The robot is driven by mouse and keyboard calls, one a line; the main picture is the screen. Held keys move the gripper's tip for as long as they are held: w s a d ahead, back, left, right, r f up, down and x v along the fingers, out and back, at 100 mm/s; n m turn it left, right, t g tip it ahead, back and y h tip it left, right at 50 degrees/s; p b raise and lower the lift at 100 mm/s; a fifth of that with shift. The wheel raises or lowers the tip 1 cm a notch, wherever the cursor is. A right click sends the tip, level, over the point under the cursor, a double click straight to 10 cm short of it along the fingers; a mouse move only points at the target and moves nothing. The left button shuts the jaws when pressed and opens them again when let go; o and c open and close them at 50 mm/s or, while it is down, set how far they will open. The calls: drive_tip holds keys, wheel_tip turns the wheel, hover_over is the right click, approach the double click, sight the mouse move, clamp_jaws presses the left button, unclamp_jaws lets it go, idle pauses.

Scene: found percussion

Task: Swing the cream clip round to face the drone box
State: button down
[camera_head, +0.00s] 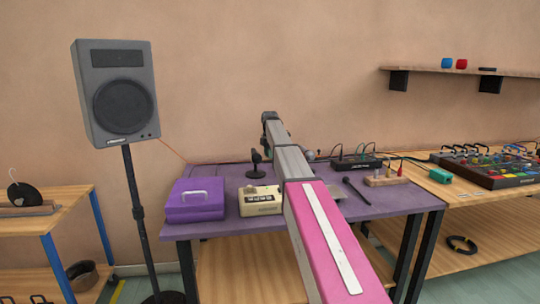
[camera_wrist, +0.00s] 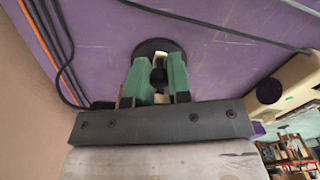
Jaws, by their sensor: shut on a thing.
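In the wrist view the green fingers of my gripper (camera_wrist: 158,75) are closed on a small, mostly hidden thing. Cream edges (camera_wrist: 126,102) show beside the fingers; I take this to be the cream clip. A dark post stands between the fingertips over a round black base (camera_wrist: 150,47) on the purple table. In the head view the fingers cannot be made out. I cannot read which box is the drone box: a cream box (camera_head: 262,209) with a dark panel and a purple case (camera_head: 196,210) with a pale handle both stand on the table.
On the purple table (camera_head: 226,236), a small black stand (camera_head: 256,170) is behind the cream box. A black unit with cables (camera_head: 358,163) and a wooden block with plugs (camera_head: 387,180) lie at right. A speaker (camera_head: 128,107) stands left. Cables (camera_wrist: 58,55) run near my fingers.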

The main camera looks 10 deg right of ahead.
idle(0.5)
drive_tip(key=c, duration=1.1)
unclamp_jaws()
drive_tip(key=shift+o, duration=0.2)
wheel_tip(320, 180, up, 10)
drive_tip(key=shift+w+f, duration=0.1)
drive_tip(key=shift+f, duration=0.05)
drive_tip(key=shift+r, duration=0.55)
